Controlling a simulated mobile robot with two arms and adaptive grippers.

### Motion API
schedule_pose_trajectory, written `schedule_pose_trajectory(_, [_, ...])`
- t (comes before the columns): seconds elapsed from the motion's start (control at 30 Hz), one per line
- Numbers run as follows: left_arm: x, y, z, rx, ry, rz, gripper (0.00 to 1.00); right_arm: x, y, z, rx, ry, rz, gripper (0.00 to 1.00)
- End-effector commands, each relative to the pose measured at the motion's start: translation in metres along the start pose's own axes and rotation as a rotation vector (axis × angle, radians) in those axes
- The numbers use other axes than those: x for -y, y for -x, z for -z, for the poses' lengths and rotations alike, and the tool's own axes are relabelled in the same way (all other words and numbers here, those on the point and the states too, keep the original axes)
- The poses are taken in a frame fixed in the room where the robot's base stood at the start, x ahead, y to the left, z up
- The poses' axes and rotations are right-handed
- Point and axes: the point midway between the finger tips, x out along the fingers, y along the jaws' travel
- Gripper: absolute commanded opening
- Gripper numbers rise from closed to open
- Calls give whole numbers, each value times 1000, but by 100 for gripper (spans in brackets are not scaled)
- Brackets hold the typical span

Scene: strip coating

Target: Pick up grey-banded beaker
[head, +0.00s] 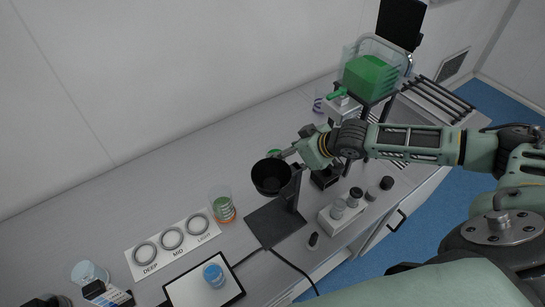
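I cannot make out a grey band on any beaker. My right gripper (289,154) reaches in from the right, just behind the black cup (271,178) on its stand. A small green-topped thing (273,153) shows at its fingertips, mostly hidden by the cup; I cannot tell whether it is held. A blue-banded beaker (88,272) is at the far left. A purple-banded beaker (319,102) is at the back. My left gripper is not in view.
A white card with DEEP, MID and LIGHT rings (172,240) lies at left. A small-vial rack (341,217) is right of the stand. A green-filled bin (369,77) is at the back.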

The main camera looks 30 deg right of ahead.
Motion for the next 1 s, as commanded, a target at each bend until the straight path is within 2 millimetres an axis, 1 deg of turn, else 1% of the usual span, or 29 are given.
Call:
schedule_pose_trajectory(0.03, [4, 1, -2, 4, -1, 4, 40, 1, -7, 2, -3, 0, 1, 68])
schedule_pose_trajectory(0.13, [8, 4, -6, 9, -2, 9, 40, 3, -17, 2, -3, 2, 1, 68])
schedule_pose_trajectory(0.3, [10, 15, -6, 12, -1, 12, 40, 9, -41, 0, -4, 2, 1, 68])
schedule_pose_trajectory(0.4, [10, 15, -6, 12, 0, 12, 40, 8, -54, 0, -5, 3, 0, 68])
schedule_pose_trajectory(0.53, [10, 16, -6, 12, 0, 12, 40, 8, -62, -1, -6, 4, -1, 68])
schedule_pose_trajectory(0.73, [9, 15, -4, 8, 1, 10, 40, 8, -63, -1, -6, 5, -1, 68])
schedule_pose_trajectory(0.77, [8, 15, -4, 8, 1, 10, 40, 8, -63, -1, -6, 5, -1, 67])
schedule_pose_trajectory(1.0, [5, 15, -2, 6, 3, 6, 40, 8, -63, -1, -6, 5, -1, 46])
